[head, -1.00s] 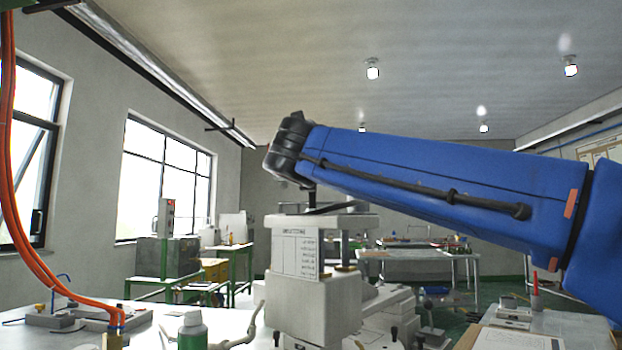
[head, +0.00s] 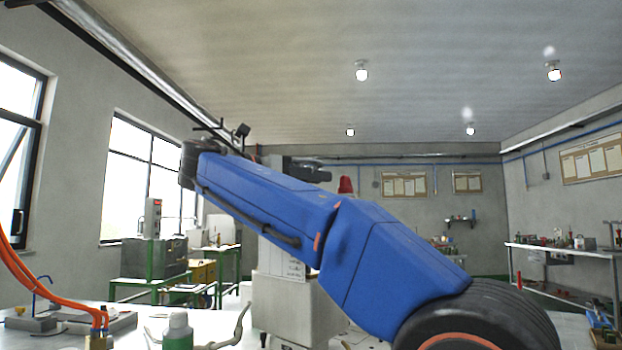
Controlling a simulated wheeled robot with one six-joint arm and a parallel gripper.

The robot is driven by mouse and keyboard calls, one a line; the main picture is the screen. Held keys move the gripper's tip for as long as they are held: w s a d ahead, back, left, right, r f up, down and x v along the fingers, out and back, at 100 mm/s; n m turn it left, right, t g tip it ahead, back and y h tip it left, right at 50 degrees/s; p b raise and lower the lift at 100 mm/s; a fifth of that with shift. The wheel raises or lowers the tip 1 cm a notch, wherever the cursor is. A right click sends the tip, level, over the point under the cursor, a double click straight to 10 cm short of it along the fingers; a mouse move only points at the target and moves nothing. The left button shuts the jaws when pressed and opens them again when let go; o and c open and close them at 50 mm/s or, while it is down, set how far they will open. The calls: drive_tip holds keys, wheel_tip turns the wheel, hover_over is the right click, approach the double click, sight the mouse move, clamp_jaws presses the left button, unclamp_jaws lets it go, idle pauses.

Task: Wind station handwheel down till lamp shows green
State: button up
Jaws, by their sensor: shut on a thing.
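The station (head: 290,300), a pale grey block with a printed panel, stands left of centre in the head view, partly behind my blue arm. A red dome like a lamp (head: 345,185) shows just above my arm; I cannot tell whether it belongs to the station. No green lamp shows. A dark rounded part (head: 308,170) juts right above the arm; I cannot tell whether it is my wrist or part of the station. I cannot make out the handwheel. My arm crosses in front of the station, and my gripper's jaws are not visible.
A side bench (head: 575,252) runs along the right wall.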

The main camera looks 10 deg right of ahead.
drive_tip(key=shift+s+d+m+g+h, duration=0.15)
drive_tip(key=shift+m+g+h, duration=0.15)
drive_tip(key=shift+m+g, duration=0.35)
drive_tip(key=shift+s+a+m+g+h, duration=0.15)
drive_tip(key=shift+m+g+h, duration=0.2)
drive_tip(key=shift+g, duration=0.5)
drive_tip(key=shift+d, duration=0.15)
drive_tip(key=o, duration=0.9)
drive_tip(key=shift+o, duration=0.2)
